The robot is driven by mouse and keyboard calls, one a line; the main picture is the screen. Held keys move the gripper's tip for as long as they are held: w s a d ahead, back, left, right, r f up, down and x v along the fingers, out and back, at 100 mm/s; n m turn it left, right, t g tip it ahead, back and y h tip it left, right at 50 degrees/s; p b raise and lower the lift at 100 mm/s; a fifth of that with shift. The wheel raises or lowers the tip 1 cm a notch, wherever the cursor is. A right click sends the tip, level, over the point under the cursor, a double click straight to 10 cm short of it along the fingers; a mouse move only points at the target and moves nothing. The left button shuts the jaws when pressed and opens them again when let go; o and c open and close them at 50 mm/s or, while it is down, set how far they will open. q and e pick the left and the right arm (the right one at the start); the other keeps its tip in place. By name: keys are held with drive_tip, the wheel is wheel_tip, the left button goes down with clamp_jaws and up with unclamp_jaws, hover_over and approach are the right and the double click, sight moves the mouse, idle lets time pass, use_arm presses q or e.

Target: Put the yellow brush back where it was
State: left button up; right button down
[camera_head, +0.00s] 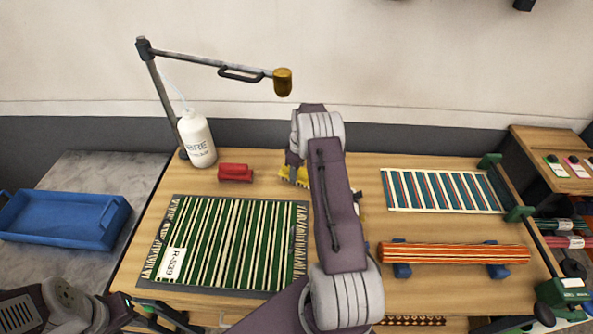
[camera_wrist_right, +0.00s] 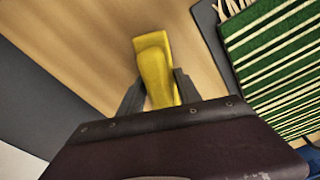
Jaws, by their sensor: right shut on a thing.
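The yellow brush (camera_wrist_right: 155,68) is between the two dark fingers of my right gripper (camera_wrist_right: 160,90) in the right wrist view, and the gripper is shut on it. In the head view the brush (camera_head: 296,175) shows partly, over the back middle of the table, right of a red brush (camera_head: 235,173). My right arm hides the rest of it and most of the gripper. I cannot tell whether the brush touches the table. My left gripper (camera_head: 160,311) is low at the front left, apart from everything, its jaws unclear.
A green striped rug (camera_head: 230,245) lies front left of the brush. A white bottle (camera_head: 197,140) and a lamp-like arm (camera_head: 205,62) stand at the back left. A striped rug (camera_head: 440,190) and a rolled orange rug (camera_head: 455,254) lie right. A blue tray (camera_head: 65,217) is far left.

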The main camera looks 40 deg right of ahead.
drive_tip(key=shift+f, duration=0.15)
drive_tip(key=c, duration=0.8)
unclamp_jaws()
drive_tip(key=shift+c, duration=0.2)
drive_tip(key=r, duration=0.5)
drive_tip(key=r+b, duration=0.1)
drive_tip(key=r, duration=0.2)
drive_tip(key=shift+s+d, duration=0.1)
drive_tip(key=shift+s, duration=0.3)
drive_tip(key=shift+f, duration=0.1)
